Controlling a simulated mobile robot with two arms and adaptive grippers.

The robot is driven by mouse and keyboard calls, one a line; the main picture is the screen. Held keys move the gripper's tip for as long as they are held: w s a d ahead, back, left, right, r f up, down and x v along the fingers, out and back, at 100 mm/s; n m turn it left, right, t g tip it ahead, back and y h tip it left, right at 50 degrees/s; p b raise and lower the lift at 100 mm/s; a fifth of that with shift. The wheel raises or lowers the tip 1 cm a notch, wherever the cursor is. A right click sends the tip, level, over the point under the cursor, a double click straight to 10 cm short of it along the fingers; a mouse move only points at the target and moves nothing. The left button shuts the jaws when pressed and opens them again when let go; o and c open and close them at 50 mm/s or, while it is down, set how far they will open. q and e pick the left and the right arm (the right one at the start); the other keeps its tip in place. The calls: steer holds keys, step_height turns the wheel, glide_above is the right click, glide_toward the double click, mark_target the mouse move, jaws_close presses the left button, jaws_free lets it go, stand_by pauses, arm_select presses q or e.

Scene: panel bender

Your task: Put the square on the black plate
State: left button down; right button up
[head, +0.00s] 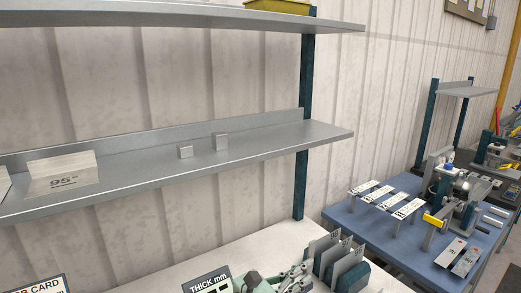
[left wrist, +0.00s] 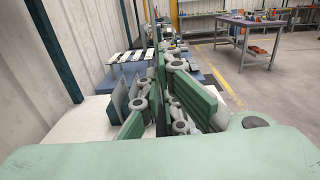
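I cannot make out a square or a black plate for certain in either view. My left gripper (head: 292,278) shows at the bottom of the head view, over the white worktop beside a rack of upright grey sheets. In the left wrist view my left gripper (left wrist: 163,85) points away from the camera, its green and grey finger links close together. Whether its tips are apart or touching is unclear, and no held object can be made out. My right gripper is in neither view.
A grey shelf (head: 240,151) holds a block marked 95° (head: 62,173) and two small grey blocks (head: 203,147). The sheet rack (head: 340,262) and THICK mm sign (head: 207,283) stand on the white worktop (head: 185,264). A blue table (head: 400,230) with equipment is at the right.

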arm_select(q)
steer(key=shift+s+a+n+t+y, duration=0.3)
steer(key=shift+a+n+t+y, duration=0.15)
steer(key=shift+a, duration=0.3)
steer(key=s+a+n+t+y, duration=0.2)
steer(key=s+a+n+y, duration=0.1)
steer(key=a, duration=0.5)
steer(key=s+a+n+t+y, duration=0.2)
steer(key=s+a+n+y, duration=0.2)
steer(key=a, duration=0.5)
steer(key=s+a+n+t+y, duration=0.2)
steer(key=s+a+n+y, duration=0.1)
steer(key=a+y, duration=0.4)
steer(key=shift+s+a+t, duration=0.35)
steer(key=shift+s+a, duration=0.35)
steer(key=shift+a, duration=0.2)
